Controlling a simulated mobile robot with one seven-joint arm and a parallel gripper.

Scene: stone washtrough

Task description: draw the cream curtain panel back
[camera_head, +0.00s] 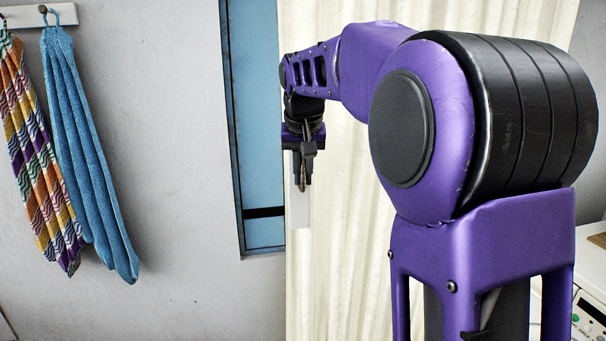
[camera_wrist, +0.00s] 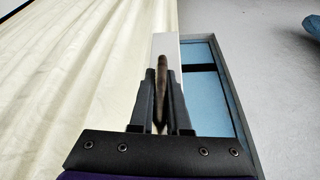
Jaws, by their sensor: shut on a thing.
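The cream curtain panel (camera_head: 345,240) hangs in folds, largely behind my arm in the head view. It fills the left of the wrist view (camera_wrist: 70,75). A plain white strip (camera_head: 301,213) is at the curtain's left edge, and it also shows beyond the fingertips in the wrist view (camera_wrist: 166,42). My gripper (camera_head: 302,180) points down in front of this strip. In the wrist view its fingers (camera_wrist: 163,85) are shut on a slim brown upright handle (camera_wrist: 162,68). Whether the handle is fixed to the strip is hidden.
A window (camera_head: 262,110) with blue panes and a grey frame lies just left of the curtain. A patterned towel (camera_head: 35,150) and a blue towel (camera_head: 85,150) hang from a rail at the far left. A white appliance (camera_head: 590,300) stands at the lower right.

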